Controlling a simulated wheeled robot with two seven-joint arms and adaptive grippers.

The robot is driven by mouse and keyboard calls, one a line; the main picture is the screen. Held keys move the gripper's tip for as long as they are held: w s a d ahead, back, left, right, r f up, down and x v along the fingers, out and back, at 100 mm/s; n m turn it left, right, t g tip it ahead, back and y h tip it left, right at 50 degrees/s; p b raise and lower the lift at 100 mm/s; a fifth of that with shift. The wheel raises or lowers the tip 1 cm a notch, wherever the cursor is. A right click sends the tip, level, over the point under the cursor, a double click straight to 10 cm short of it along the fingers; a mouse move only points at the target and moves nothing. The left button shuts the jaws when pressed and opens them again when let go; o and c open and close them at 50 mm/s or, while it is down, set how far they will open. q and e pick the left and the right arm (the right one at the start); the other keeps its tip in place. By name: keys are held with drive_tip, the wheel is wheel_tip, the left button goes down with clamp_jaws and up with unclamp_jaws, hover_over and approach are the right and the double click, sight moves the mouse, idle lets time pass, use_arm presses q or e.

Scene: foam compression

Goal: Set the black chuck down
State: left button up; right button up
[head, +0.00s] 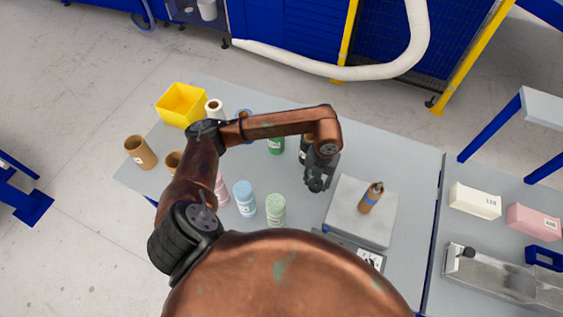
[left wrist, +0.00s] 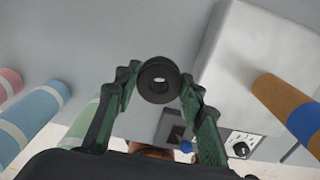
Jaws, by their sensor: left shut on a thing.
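My left gripper (head: 320,176) is above the table, just left of the grey platform (head: 345,232). In the left wrist view its two green-black fingers (left wrist: 159,92) are closed on the black chuck (left wrist: 159,79). The chuck is a short black ring with a round hole, held at the fingertips. In the head view the gripper hides most of the chuck, and I cannot tell its height above the table. My right gripper is not in view.
A brown cylinder with a blue band (head: 370,198) stands on the platform. Blue (head: 244,198) and green (head: 275,210) rolls stand left of the gripper. A yellow bin (head: 182,105) is at the back left. A cream block (head: 475,201) and pink block (head: 533,219) lie at the right.

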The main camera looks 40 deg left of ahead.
sight(309, 197)
use_arm(q)
drive_tip(key=shift+s+a+n, duration=0.1)
drive_tip(key=shift+a+n, duration=0.4)
drive_tip(key=shift+n, duration=0.4)
drive_tip(key=shift+a+f, duration=0.1)
drive_tip(key=shift+f, duration=0.25)
wheel_tip(309, 197, down, 9)
drive_tip(key=shift+r+p, duration=0.2)
drive_tip(key=shift+p, duration=0.8)
drive_tip(key=shift+f, duration=0.4)
drive_tip(key=shift+f, duration=0.2)
drive_tip(key=o, duration=1.2)
